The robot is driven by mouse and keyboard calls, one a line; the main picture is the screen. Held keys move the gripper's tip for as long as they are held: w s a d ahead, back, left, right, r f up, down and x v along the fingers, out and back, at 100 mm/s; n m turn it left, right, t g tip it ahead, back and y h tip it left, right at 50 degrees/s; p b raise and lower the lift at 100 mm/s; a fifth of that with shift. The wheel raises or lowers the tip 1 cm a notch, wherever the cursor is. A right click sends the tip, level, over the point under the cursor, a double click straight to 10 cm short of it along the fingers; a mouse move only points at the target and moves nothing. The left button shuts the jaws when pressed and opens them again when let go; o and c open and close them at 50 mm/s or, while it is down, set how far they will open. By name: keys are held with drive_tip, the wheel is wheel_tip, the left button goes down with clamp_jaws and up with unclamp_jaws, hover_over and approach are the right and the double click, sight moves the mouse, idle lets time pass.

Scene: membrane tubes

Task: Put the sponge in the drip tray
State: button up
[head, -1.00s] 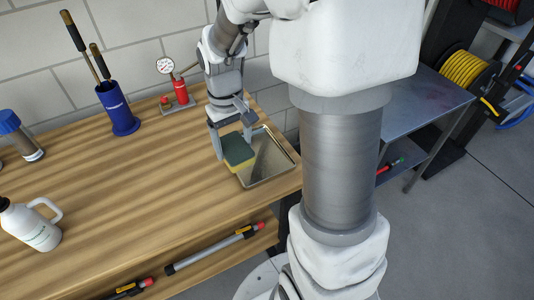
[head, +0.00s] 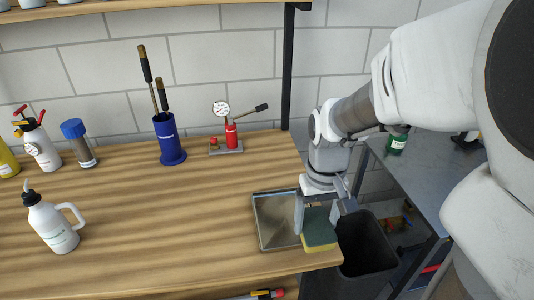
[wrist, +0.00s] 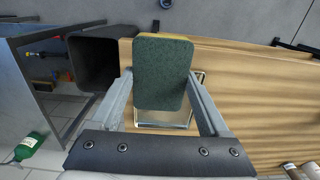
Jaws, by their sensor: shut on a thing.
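My gripper (head: 318,220) is shut on the sponge (head: 319,230), which has a dark green top and a yellow side. The sponge also fills the middle of the wrist view (wrist: 162,72), between the two fingers. The metal drip tray (head: 273,222) lies near the right end of the wooden bench. In the head view the sponge appears at the tray's right edge and covers part of it. In the wrist view the tray's rim (wrist: 201,84) shows behind the sponge. How high the sponge is above the bench or tray is hard to tell.
A black bin (head: 365,248) stands beside the bench's right end, near the sponge. A red gauge device (head: 231,134), a blue holder (head: 168,140) and a white jug (head: 52,226) stand on the bench. The bench middle is clear.

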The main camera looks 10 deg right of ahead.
drive_tip(key=shift+d+f, duration=0.15)
drive_tip(key=shift+d, duration=0.05)
drive_tip(key=w+a+f, duration=0.1)
drive_tip(key=w+f, duration=0.1)
drive_tip(key=w, duration=0.1)
drive_tip(key=w+a+f+b, duration=0.1)
drive_tip(key=w+f, duration=0.1)
drive_tip(key=w, duration=0.2)
drive_tip(key=w+a+f+b, duration=0.1)
drive_tip(key=w+f, duration=0.2)
drive_tip(key=w, duration=0.1)
drive_tip(key=shift+a, duration=0.1)
drive_tip(key=shift+f+b, duration=0.4)
drive_tip(key=shift+f, duration=1.5)
drive_tip(key=shift+f, duration=0.15)
drive_tip(key=o, duration=1.3)
